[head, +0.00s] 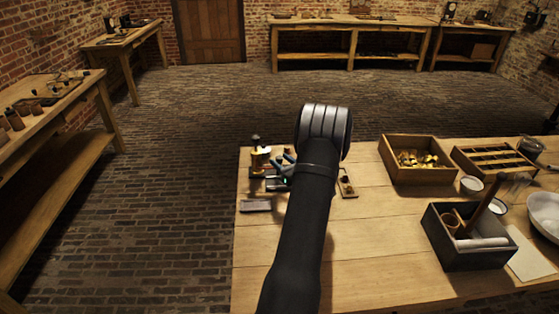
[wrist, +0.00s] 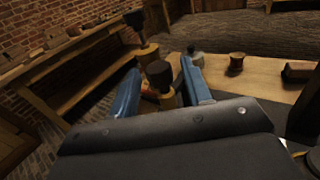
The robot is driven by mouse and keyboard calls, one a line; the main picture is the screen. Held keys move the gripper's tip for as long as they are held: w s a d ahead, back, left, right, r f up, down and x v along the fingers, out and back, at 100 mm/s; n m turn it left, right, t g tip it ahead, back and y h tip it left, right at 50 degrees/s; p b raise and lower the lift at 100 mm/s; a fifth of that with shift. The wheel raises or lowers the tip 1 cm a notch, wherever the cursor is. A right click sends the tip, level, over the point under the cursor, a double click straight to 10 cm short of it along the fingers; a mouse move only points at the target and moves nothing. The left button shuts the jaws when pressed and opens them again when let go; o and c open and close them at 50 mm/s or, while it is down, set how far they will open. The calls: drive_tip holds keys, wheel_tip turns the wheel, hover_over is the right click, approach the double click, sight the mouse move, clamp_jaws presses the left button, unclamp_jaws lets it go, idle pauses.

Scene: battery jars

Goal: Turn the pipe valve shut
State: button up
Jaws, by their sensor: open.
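A brass fitting with a dark knob on top (head: 260,157) stands upright near the left end of the table in the head view; it looks like the pipe valve, though I cannot be sure. In the wrist view, two dark-topped brass pieces show: a farther one (wrist: 147,54) and a nearer one with a black knob (wrist: 159,75). My gripper (wrist: 161,68) has its blue fingers spread, with the nearer knob showing between them and no clear contact. In the head view, my gripper (head: 284,162) is just right of the brass fitting, partly hidden by my arm.
A grey block (head: 256,205) lies in front of the fitting near the table's left edge. A small wooden piece (head: 346,184) is right of my arm. A crate of brass parts (head: 388,166) and a dark box (head: 468,261) stand farther right. The front-middle tabletop is clear.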

drive_tip(key=shift+x, duration=0.8)
drive_tip(key=c, duration=0.9)
drive_tip(key=shift+y, duration=0.3)
drive_tip(key=shift+d+n+g+y, duration=0.1)
drive_tip(key=shift+n+g+y, duration=2.6)
drive_tip(key=shift+n+g, duration=0.2)
drive_tip(key=shift+g, duration=0.5)
